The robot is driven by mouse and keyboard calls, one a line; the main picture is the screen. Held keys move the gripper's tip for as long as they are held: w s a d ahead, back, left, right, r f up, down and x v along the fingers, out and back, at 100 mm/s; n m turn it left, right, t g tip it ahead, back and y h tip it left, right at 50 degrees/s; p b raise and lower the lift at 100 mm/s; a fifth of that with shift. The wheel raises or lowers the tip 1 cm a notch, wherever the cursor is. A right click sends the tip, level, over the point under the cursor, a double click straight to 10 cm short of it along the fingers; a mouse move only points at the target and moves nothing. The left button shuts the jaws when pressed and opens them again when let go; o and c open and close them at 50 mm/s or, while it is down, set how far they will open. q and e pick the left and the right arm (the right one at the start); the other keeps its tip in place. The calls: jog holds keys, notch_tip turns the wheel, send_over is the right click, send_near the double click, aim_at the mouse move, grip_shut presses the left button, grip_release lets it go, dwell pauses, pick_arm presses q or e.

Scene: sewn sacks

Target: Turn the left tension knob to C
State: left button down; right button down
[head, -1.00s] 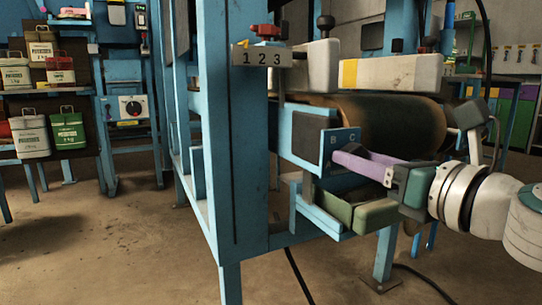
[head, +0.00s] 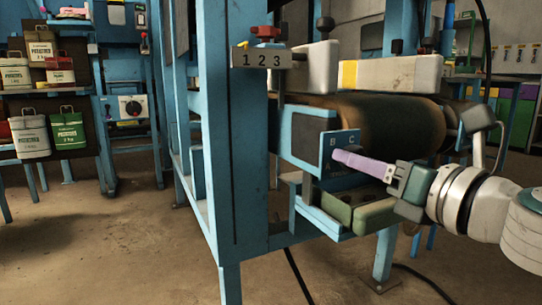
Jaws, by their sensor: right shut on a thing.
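A blue plate (head: 327,137) on the machine carries the letters B and C, with smaller marks lower down that I cannot read surely. My right gripper (head: 338,156) comes in from the right, its purple fingers closed at the front of this plate, just below the letters. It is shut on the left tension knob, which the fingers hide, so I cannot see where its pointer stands. My left gripper is not in view.
A blue post (head: 232,150) stands close on the left. A 1-2-3 plate (head: 262,58) with a red handle (head: 265,32) is above. A dark roller (head: 400,125) lies behind the gripper, and a green block (head: 372,214) is below it.

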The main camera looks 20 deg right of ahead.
jog(key=shift+m+p, duration=6.25)
jog(key=shift+m, duration=7.85)
jog(key=shift+c, duration=1.7)
grip_release()
